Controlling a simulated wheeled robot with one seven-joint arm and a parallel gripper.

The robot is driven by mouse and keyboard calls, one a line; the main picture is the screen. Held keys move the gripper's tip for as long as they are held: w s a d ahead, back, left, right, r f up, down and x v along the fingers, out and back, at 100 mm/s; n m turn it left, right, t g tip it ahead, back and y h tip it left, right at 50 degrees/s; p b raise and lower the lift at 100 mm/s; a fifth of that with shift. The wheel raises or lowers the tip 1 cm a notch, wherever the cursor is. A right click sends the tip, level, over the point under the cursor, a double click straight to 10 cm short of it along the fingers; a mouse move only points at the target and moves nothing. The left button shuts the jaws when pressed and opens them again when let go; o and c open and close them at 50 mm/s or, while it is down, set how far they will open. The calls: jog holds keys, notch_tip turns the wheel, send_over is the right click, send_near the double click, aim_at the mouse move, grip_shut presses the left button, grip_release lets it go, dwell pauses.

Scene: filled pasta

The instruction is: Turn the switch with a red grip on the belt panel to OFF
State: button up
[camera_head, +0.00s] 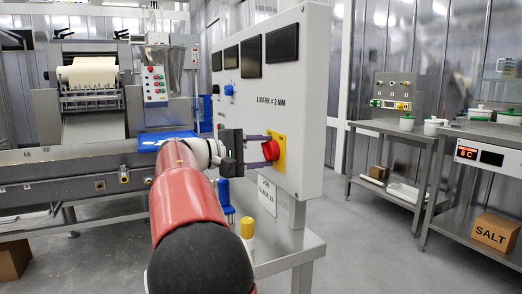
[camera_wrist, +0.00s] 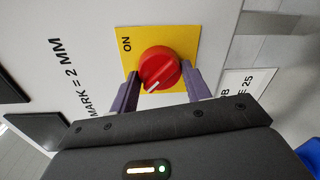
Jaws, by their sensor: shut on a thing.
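The switch has a round red grip (camera_head: 270,151) on a yellow plate (camera_head: 282,146), on the white belt panel. In the wrist view the red grip (camera_wrist: 159,66) sits between the two purple-grey fingers of my gripper (camera_wrist: 163,88), which is shut on it. The yellow plate (camera_wrist: 186,42) reads ON at its upper left. A white mark on the grip points down and slightly left in that picture, not at ON. No OFF lettering shows. In the head view my gripper (camera_head: 262,150) reaches the switch from the left.
The white panel (camera_head: 309,100) also carries dark displays and blue knobs. Below it, blue (camera_head: 225,195) and yellow-topped (camera_head: 247,228) items stand near my arm. A white label card (camera_head: 267,196) hangs under the switch. Steel benches stand at right, with open floor between.

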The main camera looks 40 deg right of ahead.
jog(key=o, duration=1)
jog(key=shift+c, duration=0.2)
jog(key=v, duration=0.7)
jog(key=shift+a, duration=0.4)
jog(key=shift+w, duration=0.1)
